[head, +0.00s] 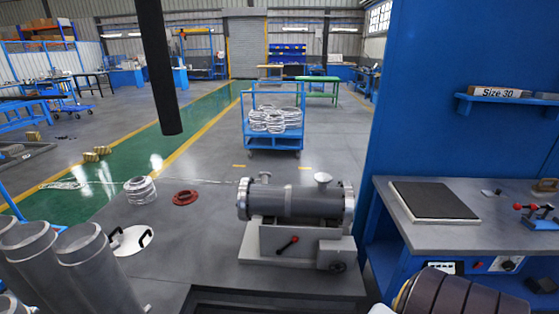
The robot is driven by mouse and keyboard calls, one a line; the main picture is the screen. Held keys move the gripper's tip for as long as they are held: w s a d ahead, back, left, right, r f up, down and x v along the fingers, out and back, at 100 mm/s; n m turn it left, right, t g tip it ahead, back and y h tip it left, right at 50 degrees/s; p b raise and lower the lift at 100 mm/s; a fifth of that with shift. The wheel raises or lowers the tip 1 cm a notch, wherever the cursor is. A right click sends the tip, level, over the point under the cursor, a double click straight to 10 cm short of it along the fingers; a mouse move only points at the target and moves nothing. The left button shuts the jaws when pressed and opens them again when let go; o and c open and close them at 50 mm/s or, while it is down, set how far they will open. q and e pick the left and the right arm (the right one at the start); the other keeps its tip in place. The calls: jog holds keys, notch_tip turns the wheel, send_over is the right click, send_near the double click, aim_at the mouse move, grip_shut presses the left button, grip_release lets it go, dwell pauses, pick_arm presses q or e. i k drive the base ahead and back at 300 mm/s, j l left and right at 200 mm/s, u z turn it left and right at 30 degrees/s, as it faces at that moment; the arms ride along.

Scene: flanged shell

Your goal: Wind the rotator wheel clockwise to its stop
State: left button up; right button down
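A grey flanged shell (298,201) lies level on a light grey rotator stand (273,243) in the middle of the head view. It has a bolted flange at each end and two short nozzles on top. A small dark wheel (337,267) sits low on the stand's front right, near the floor plate. A lever with a red knob (288,245) slants across the stand's front. The wheel's turn angle and any stop mark are too small to read. Neither of my grippers is in view, and nothing touches the wheel.
A blue workbench (440,237) with a black pad (433,201) stands right of the shell. Grey pipes (95,265) stand at lower left. A dark banded cylinder (460,292) fills the lower right. A red ring (185,198) lies on open floor. A dark pole (158,70) hangs from above.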

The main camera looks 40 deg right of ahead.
aim_at(337, 267)
jog(key=z, duration=2.05)
